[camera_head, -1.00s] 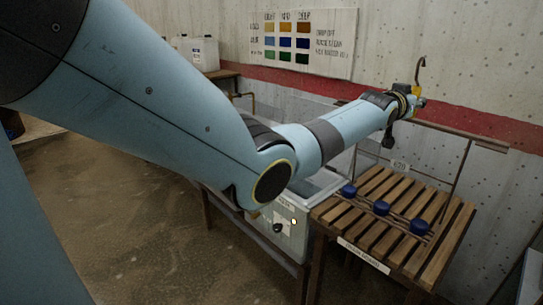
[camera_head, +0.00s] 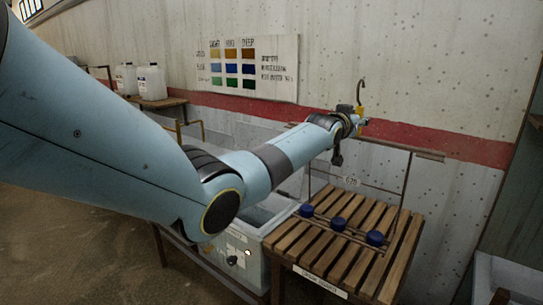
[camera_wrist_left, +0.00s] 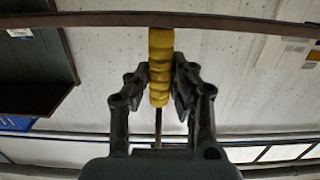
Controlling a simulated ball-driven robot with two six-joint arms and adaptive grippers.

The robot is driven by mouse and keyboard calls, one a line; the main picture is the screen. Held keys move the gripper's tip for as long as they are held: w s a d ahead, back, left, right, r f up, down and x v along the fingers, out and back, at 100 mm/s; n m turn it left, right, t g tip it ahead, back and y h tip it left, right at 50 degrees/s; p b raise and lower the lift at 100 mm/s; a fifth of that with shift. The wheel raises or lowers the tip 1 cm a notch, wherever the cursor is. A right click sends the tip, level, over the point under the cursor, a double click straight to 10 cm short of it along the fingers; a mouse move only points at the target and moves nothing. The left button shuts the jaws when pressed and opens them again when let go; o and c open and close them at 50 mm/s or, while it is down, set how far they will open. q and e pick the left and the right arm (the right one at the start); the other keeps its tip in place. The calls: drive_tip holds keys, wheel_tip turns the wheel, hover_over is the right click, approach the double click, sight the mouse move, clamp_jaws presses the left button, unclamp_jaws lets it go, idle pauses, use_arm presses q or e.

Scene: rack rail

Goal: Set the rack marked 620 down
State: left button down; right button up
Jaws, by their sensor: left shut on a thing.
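The rack marked 620 is a thin frame with a long top bar (camera_head: 410,149), two thin side rods and a small 620 tag (camera_head: 350,181). Its yellow grip (camera_wrist_left: 160,66) sits at the top below a dark hook (camera_head: 361,88). My left gripper (camera_wrist_left: 160,82) is shut on the yellow grip. Several blue round pieces, among them the middle one (camera_head: 339,224), line the rack's low rail over the slatted wooden stand (camera_head: 347,262). I cannot tell whether the rack touches the slats. My right gripper is not in view.
An open pale tank (camera_head: 240,262) stands left of the slatted stand, partly behind my left arm. The wall with a red band (camera_head: 410,133) and a colour chart (camera_head: 255,68) is close behind. White jugs (camera_head: 150,82) stand on a shelf at back left.

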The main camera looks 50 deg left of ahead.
use_arm(q)
wheel_tip(320, 180, down, 8)
drive_tip(key=b, duration=0.6)
drive_tip(key=shift+r, duration=0.15)
drive_tip(key=shift+f+b, duration=0.45)
drive_tip(key=shift+b, duration=0.15)
drive_tip(key=c, duration=1.2)
unclamp_jaws()
drive_tip(key=shift+o, duration=0.7)
drive_tip(key=shift+f, duration=0.15)
drive_tip(key=o, duration=1.1)
drive_tip(key=shift+c, duration=0.2)
drive_tip(key=shift+s, duration=0.1)
